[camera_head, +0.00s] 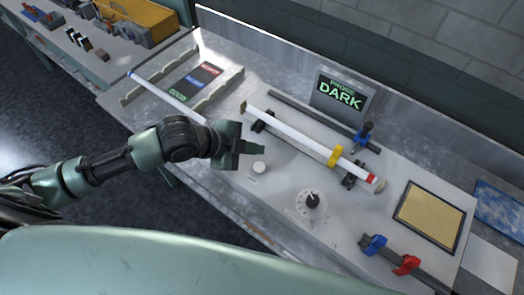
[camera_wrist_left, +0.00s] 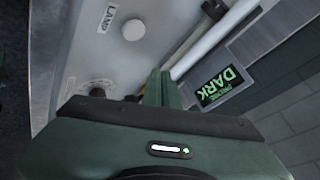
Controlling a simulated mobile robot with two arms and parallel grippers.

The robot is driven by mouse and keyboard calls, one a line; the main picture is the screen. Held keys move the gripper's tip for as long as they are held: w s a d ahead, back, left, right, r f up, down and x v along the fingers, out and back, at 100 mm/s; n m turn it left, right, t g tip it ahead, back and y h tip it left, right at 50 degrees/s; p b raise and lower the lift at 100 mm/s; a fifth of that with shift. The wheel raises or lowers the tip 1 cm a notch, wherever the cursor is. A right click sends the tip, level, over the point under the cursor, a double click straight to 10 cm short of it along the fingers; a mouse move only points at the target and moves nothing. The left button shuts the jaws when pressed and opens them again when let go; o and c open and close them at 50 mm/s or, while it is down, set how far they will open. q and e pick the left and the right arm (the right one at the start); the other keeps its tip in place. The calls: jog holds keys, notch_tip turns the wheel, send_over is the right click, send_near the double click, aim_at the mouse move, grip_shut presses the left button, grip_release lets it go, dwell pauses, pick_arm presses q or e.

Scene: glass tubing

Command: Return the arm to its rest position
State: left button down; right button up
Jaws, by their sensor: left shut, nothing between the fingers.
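My left arm comes in from the left in the head view, and its gripper (camera_head: 250,150) is over the near edge of the bench, shut and empty. The shut fingers also show in the left wrist view (camera_wrist_left: 159,88). A white glass tube (camera_head: 295,135) with a yellow collar (camera_head: 335,156) and a red end (camera_head: 371,178) lies across supports beyond the gripper, apart from it. Another white tube (camera_head: 150,87) with a blue end lies across a rack at the left. My right gripper is not in view.
A white round knob (camera_head: 259,167) and a dial (camera_head: 312,200) are close to the gripper. A panel reading DARK (camera_head: 341,97) stands behind. Blue (camera_head: 373,244) and red (camera_head: 406,265) clamps and a tan pad (camera_head: 429,216) are at the right. The dark floor at the left is clear.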

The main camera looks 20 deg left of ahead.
pick_arm(q)
jog(key=s+n, duration=0.2)
jog(key=s+d+f+n+y, duration=0.1)
jog(key=s+d+f+n, duration=0.1)
jog(key=s+n, duration=0.1)
jog(key=shift+s+d+f+n, duration=0.15)
jog(key=shift+s+d+n, duration=0.1)
jog(key=shift+s+n, duration=0.05)
jog(key=s+a+f+n+g+y, duration=0.3)
jog(key=s+a+f+n+y, duration=0.15)
jog(key=s+a+n, duration=0.65)
jog(key=s+d+f+m+g+b, duration=0.15)
jog(key=f+b, duration=0.25)
jog(key=f, duration=1.3)
jog(key=s+d+f+n+b, duration=0.1)
jog(key=s+f+b, duration=0.15)
jog(key=f, duration=1.45)
jog(key=s+a+f+b, duration=0.1)
jog(key=s+f+b, duration=0.2)
jog(key=s+f, duration=0.4)
jog(key=s+a+f+g+b, duration=0.1)
jog(key=s+a+f+b, duration=0.1)
jog(key=s+f, duration=0.6)
notch_tip(320, 180, down, 6)
jog(key=shift+a+r+m+y+b, duration=0.15)
jog(key=shift+r+m+y+b, duration=0.1)
jog(key=shift+m+y+b, duration=0.25)
